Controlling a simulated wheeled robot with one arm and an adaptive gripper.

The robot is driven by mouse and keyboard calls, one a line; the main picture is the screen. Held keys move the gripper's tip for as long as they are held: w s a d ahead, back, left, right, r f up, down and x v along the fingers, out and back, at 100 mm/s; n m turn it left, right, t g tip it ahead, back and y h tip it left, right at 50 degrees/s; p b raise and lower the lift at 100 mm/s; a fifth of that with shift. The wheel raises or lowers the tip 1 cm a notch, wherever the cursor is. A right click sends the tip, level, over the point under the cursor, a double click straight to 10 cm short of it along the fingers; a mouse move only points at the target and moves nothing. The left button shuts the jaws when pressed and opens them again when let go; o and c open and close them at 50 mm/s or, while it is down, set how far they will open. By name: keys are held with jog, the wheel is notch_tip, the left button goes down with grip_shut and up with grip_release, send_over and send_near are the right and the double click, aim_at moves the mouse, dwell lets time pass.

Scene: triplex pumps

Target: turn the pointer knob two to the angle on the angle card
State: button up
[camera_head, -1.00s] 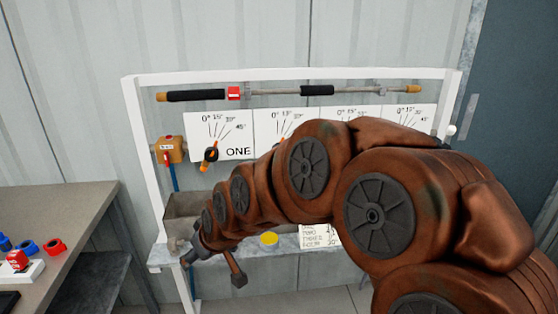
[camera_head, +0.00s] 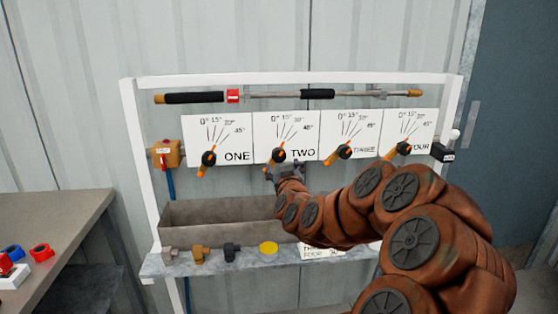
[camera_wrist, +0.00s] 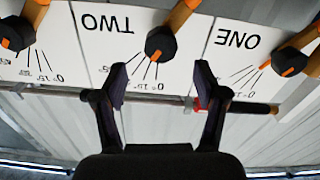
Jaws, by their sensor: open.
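Knob two (camera_head: 278,155) is a black round knob with an orange bar, on the white panel marked TWO (camera_head: 303,126). Its bar slants from lower left to upper right; the exact angle is hard to read. In the wrist view, which is upside down, knob two (camera_wrist: 160,43) lies just beyond and between the fingertips. My gripper (camera_wrist: 161,76) is open and empty, apart from the knob. In the head view my gripper (camera_head: 283,170) is just below knob two. The angle card (camera_head: 322,252) on the shelf is mostly hidden by my arm; a bottom line reading FOUR shows.
Knob one (camera_head: 208,158) is to the left, knob three (camera_head: 345,151) and knob four (camera_head: 404,148) to the right. A spray lance (camera_head: 280,95) runs above the panels. A trough (camera_head: 215,218) and a shelf with fittings and a yellow disc (camera_head: 268,247) are below.

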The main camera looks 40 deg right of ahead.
aim_at(280, 157)
jog(key=p+x, duration=0.1)
jog(key=p, duration=0.5)
jog(key=shift+w+d+r, duration=0.15)
jog(key=shift+w, duration=0.25)
jog(key=shift+p, duration=0.6)
jog(key=shift+w+d+r+p, duration=0.1)
jog(key=shift+w+d+p, duration=0.15)
jog(key=shift+p, duration=0.95)
jog(key=shift+p+x, duration=1.2)
jog(key=shift+x, duration=1.4)
jog(key=shift+f, duration=0.2)
jog(key=shift+s, duration=0.1)
grip_shut()
